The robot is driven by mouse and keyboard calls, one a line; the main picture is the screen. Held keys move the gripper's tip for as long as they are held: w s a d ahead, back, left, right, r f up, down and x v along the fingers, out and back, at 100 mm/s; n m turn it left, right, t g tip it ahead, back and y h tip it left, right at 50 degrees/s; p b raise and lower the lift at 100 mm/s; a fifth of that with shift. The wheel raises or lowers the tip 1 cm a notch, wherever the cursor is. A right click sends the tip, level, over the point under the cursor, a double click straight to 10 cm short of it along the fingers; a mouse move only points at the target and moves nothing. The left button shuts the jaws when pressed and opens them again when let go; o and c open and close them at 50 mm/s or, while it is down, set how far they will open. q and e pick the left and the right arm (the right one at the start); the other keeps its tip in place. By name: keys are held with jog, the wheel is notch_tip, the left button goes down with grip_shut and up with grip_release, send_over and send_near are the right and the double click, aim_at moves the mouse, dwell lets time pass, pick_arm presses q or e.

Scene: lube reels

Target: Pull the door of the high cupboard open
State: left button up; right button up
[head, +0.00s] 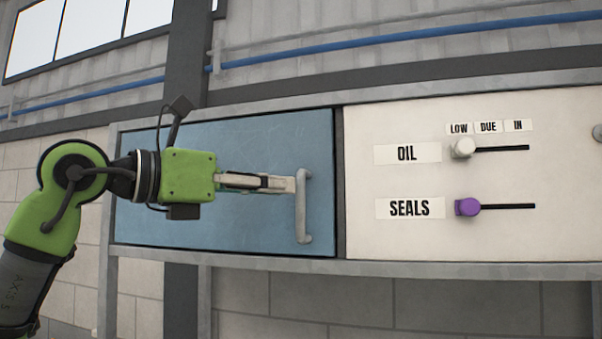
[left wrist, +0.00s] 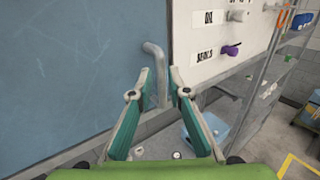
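The cupboard door (head: 240,235) is a blue panel in a grey frame, and it looks closed. Its grey upright bar handle (head: 303,215) is near the door's right edge. My left gripper (head: 292,184) is level with the handle's upper half, its fingertips at the bar in the head view. In the left wrist view the gripper (left wrist: 160,75) is open, with the handle (left wrist: 155,52) showing between and just beyond the fingertips. I cannot tell whether a finger touches the bar. The blue door (left wrist: 80,70) fills the left of that view. My right gripper is not in view.
A white panel (head: 400,240) right of the door carries OIL and SEALS labels with a white slider knob (head: 463,148) and a purple one (head: 468,207). In the left wrist view, a wire-mesh rack (left wrist: 265,85) and a blue bin (left wrist: 205,125) are lower right.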

aim_at(297, 187)
pick_arm(q)
jog(key=p+x, duration=0.2)
jog(key=x, duration=0.2)
jog(key=shift+w+d+r, duration=0.15)
jog(key=shift+d, duration=0.05)
jog(key=shift+w+d, duration=0.4)
jog(key=shift+s, duration=0.1)
grip_shut()
